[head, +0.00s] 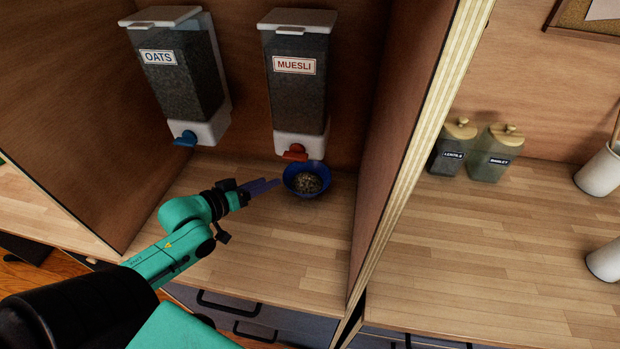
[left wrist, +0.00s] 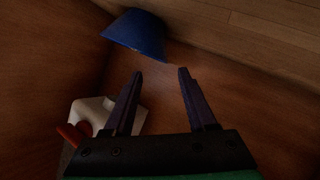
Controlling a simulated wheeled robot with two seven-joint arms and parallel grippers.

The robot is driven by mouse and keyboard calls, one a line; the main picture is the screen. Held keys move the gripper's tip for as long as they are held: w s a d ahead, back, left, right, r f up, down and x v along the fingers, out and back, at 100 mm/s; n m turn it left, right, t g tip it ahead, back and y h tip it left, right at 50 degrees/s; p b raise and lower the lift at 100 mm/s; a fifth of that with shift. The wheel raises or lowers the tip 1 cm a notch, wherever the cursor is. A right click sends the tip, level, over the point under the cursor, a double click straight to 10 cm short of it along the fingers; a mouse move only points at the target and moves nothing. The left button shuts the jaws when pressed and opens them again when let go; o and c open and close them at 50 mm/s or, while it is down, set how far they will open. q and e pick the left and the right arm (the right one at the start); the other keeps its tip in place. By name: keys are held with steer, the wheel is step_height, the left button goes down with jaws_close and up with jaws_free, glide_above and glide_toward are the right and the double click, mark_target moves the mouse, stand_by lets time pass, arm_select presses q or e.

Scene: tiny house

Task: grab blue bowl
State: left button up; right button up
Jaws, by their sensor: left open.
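The blue bowl (head: 296,187) stands on the wooden counter under the muesli dispenser (head: 296,85), with brown grains in it. In the left wrist view the bowl (left wrist: 138,34) shows at the top, past the fingertips and left of the middle. My left gripper (head: 277,184) is open, just left of the bowl, with its fingers pointing at it. In the left wrist view the gripper (left wrist: 161,75) has nothing between its fingers. From the head view I cannot tell whether a fingertip touches the bowl. My right gripper is not in view.
The oats dispenser (head: 178,80) hangs left of the muesli one. A wooden divider (head: 420,150) stands right of the bowl. Two labelled jars (head: 492,155) stand beyond it. The counter (head: 300,245) in front of the bowl is clear.

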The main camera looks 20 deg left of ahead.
mark_target(298, 169)
arm_select(q)
steer(key=x, duration=0.2)
steer(key=shift+w+d, duration=0.15)
steer(key=shift+w, duration=0.2)
steer(key=p+x, duration=0.1)
steer(key=x, duration=0.4)
steer(key=shift+w+f, duration=0.1)
steer(key=shift+w, duration=0.1)
steer(key=x, duration=0.3)
steer(key=shift+w+p, duration=0.25)
steer(key=shift+p, duration=0.05)
steer(key=shift+w+d+f, duration=0.1)
steer(key=shift+w+f, duration=0.15)
steer(key=shift+f, duration=0.05)
steer(key=shift+s+r, duration=0.1)
steer(key=shift+r, duration=0.05)
jaws_close()
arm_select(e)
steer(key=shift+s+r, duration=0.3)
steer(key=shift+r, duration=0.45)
